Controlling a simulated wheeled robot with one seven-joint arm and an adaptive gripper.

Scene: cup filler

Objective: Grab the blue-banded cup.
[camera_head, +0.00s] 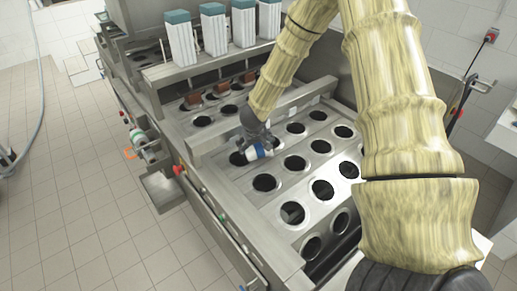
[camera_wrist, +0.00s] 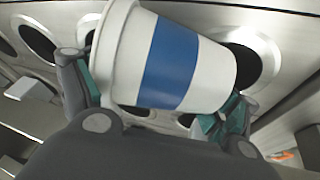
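The white cup with a blue band (camera_head: 258,152) lies on its side over the perforated metal deck, beside a hole. In the wrist view the same cup (camera_wrist: 172,62) fills the upper middle, with its wider rim end to the left and its narrower base to the right. My gripper (camera_head: 257,143) is at the cup from above. In the wrist view its two teal-padded fingers (camera_wrist: 153,100) are spread wide, one near the rim end and one below the base end. The cup hides parts of both fingers, and I cannot tell whether they touch it.
The metal deck (camera_head: 252,195) has rows of round dark holes. A raised metal bar (camera_head: 213,139) crosses behind the cup. Several white dispensers with teal tops (camera_head: 214,30) stand at the back left. A small side tray (camera_head: 163,188) juts from the machine's left side. Tiled floor is clear at left.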

